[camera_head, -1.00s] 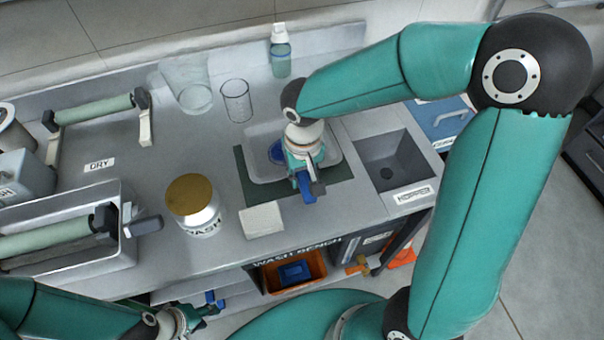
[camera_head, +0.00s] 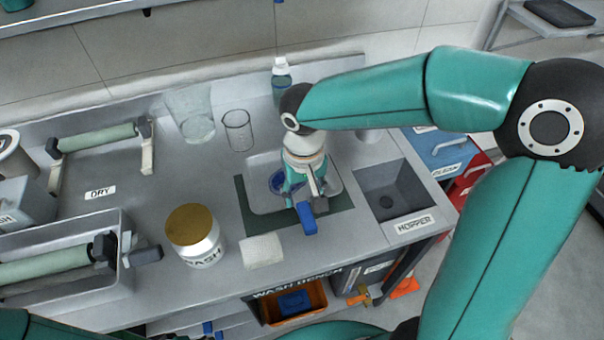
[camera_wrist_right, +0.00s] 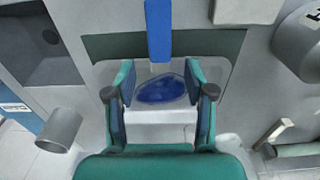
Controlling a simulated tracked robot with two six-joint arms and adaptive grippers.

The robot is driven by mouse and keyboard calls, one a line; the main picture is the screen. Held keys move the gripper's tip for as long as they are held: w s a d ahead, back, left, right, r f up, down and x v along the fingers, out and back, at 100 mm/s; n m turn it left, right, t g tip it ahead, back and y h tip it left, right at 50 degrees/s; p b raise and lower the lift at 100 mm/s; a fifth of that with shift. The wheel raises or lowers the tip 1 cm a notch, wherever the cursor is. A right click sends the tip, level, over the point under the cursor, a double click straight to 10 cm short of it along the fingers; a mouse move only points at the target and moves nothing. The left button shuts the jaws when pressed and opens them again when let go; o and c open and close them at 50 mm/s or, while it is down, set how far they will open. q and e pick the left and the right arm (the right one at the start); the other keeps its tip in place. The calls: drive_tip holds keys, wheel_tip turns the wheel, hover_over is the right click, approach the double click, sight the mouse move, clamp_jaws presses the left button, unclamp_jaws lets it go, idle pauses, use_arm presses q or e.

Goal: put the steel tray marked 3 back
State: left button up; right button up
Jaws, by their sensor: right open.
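A pale steel tray (camera_head: 263,204) lies on a dark green mat (camera_head: 246,213) on the wash bench; no number is readable on it. It holds a patch of blue ink (camera_head: 276,182). A tool with a blue handle (camera_head: 307,222) points over the tray's front side. My right gripper (camera_head: 303,190) is above the tray, pointing down. In the right wrist view its open fingers (camera_wrist_right: 158,86) stand on either side of the ink (camera_wrist_right: 160,90), with the tray's wall (camera_wrist_right: 160,116) below and the blue handle (camera_wrist_right: 158,30) above. The gap between the fingers looks empty. My left gripper is out of view.
A hopper (camera_head: 395,195) is sunk at the right. A white block (camera_head: 262,251) and a gold-lidded wash jar (camera_head: 196,235) stand at the front left. A glass beaker (camera_head: 238,130) and a bottle (camera_head: 281,82) stand behind. A steel cup (camera_wrist_right: 60,130) is near the tray.

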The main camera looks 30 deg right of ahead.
wheel_tip(320, 180, up, 7)
idle(0.3)
drive_tip(key=shift+s+a, duration=0.1)
drive_tip(key=shift+s, duration=0.05)
